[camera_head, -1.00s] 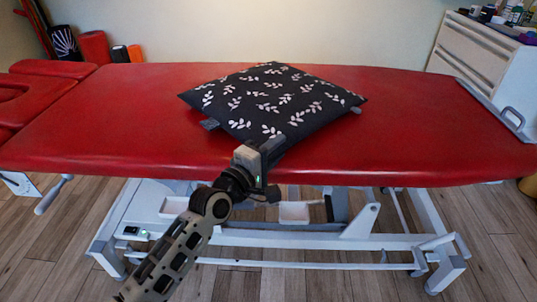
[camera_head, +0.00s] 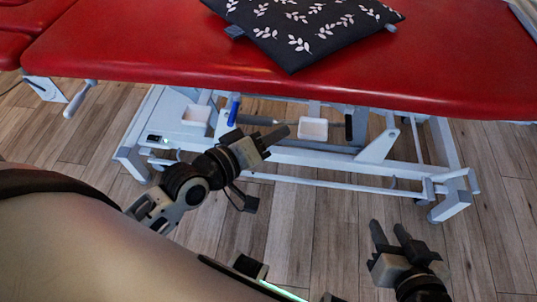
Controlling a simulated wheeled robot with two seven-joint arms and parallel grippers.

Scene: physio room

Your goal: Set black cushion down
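The black cushion (camera_head: 305,25) with white leaf sprigs lies flat on the red treatment table (camera_head: 150,45), near its front edge. Its far part is cut off by the top of the view. Grey tabs show at its sides. My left gripper (camera_head: 268,168) is below and in front of the table edge, apart from the cushion, with its fingers spread and nothing between them. My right gripper (camera_head: 388,228) is lower right, over the floor, with its two fingers apart and empty.
The table's white frame (camera_head: 310,165) with bars and legs stands under the top, close beyond my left gripper. A crank handle (camera_head: 80,97) sticks out at the left. The table top right of the cushion is bare. Wooden floor is free around my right gripper.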

